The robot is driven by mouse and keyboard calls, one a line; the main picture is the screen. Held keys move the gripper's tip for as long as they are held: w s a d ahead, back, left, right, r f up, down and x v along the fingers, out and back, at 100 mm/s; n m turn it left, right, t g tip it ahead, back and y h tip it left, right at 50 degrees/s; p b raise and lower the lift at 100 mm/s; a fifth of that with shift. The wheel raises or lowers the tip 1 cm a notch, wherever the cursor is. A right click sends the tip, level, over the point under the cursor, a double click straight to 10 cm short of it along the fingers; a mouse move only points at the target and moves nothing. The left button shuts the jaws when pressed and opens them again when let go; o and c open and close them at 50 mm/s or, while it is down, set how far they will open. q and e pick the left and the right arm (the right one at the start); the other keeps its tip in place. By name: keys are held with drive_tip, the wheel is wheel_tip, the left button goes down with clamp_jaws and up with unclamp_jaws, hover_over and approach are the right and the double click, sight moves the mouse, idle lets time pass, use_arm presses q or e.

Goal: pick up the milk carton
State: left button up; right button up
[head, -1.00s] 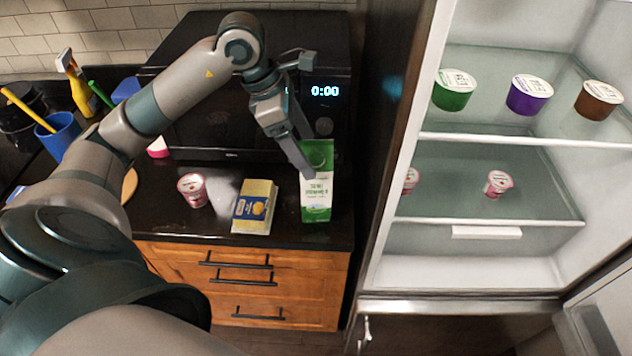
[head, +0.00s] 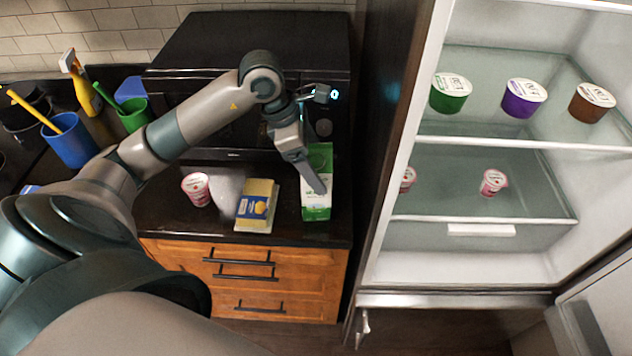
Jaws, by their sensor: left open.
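The milk carton (head: 317,208), green and white, stands upright on the black counter near its right end, in front of the microwave. My left gripper (head: 312,180) is open and points down at the carton, with a finger covering part of its front. I cannot tell whether the finger touches the carton or is in front of it. The carton's middle is partly hidden by the gripper. My right gripper is not in view.
A yellow and blue box (head: 256,205) and a pink yogurt cup (head: 196,189) stand left of the carton. The microwave (head: 215,110) is behind. An open fridge (head: 480,240) with several cups is on the right. Blue (head: 70,140) and green (head: 134,115) cups stand at left.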

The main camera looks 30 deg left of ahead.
use_arm(q)
drive_tip(key=c, duration=1.9)
drive_tip(key=shift+r, duration=0.1)
clamp_jaws()
drive_tip(key=shift+w+r, duration=0.1)
drive_tip(key=shift+r+b, duration=0.6)
drive_tip(key=shift+r, duration=0.45)
wheel_tip(320, 180, up, 6)
drive_tip(key=shift+r+b, duration=0.1)
drive_tip(key=shift+b, duration=0.95)
drive_tip(key=shift+r, duration=0.7)
